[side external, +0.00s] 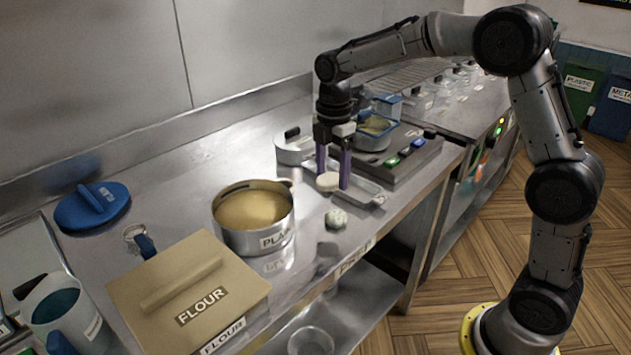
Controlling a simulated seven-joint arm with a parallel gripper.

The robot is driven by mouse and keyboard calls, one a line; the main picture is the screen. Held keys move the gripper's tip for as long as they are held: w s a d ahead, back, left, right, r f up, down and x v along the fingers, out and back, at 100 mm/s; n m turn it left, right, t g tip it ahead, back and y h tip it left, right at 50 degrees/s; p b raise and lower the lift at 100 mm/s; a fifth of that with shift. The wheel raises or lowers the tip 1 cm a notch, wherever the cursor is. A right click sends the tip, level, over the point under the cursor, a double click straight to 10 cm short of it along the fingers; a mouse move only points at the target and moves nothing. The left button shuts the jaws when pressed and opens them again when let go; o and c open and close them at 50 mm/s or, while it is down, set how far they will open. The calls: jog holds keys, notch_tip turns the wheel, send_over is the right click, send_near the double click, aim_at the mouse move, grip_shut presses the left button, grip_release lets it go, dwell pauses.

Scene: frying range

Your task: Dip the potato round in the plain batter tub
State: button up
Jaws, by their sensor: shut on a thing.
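My gripper (333,169) has purple fingers pointing down and is shut on the potato round (328,181), a pale cream disc. It holds the disc over or just beside a shallow metal tray (369,196); the exact height is unclear. The plain batter tub (284,239) is a round metal pot labelled PLAIN, partly readable, to the left of my gripper. It is open and filled with tan batter (252,209). A clear gap lies between the disc and the tub.
A whitish-green lump (336,219) lies on the counter right of the tub. A closed FLOUR box (190,295) stands in front left. A lidded metal pan (294,147) is behind my gripper. A blue lid (92,206) lies back left; a blue-rimmed container (376,132) stands behind right.

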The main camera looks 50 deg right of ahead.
jog(key=s+r, duration=0.3)
jog(key=s, duration=0.4)
jog(key=w+a+r+n, duration=0.1)
jog(key=w+r, duration=0.3)
jog(key=n, duration=0.5)
send_over(256, 225)
notch_tip(256, 225, down, 4)
jog(key=shift+f, duration=5.95)
jog(key=shift+f, duration=0.15)
